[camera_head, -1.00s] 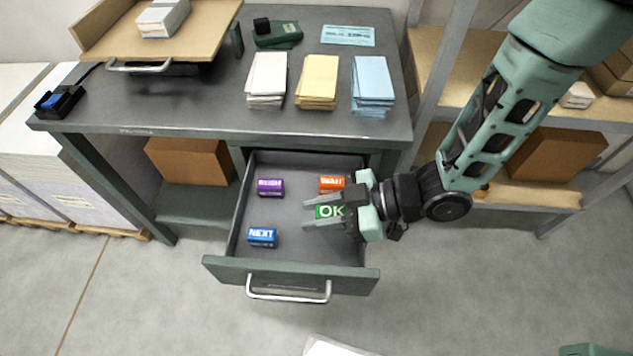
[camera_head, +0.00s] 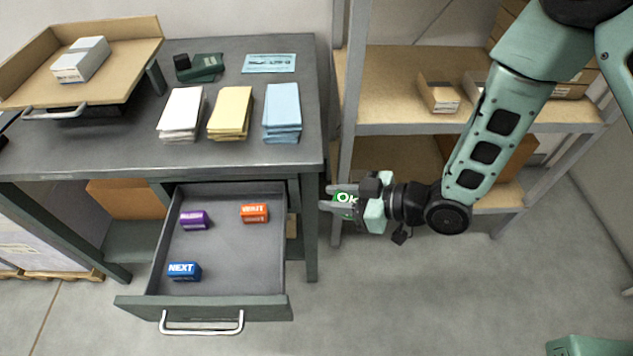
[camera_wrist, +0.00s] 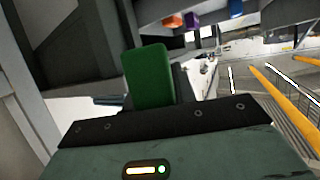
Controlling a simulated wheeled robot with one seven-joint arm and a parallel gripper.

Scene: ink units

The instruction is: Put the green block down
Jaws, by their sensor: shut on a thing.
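The green block (camera_head: 345,199), with white "OK" lettering, is between the fingers of my gripper (camera_head: 336,199), which is shut on it. My gripper holds it in the air to the right of the open drawer, near the desk's right front leg. In the wrist view the green block (camera_wrist: 150,76) stands up beyond the dark gripper body, and the fingertips are hard to make out.
The open drawer (camera_head: 225,262) holds a purple block (camera_head: 194,220), an orange block (camera_head: 254,213) and a blue block (camera_head: 184,271). White, yellow and blue paper stacks lie on the desk (camera_head: 225,60). A shelf unit (camera_head: 400,130) stands behind my arm. The floor (camera_head: 400,310) below is clear.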

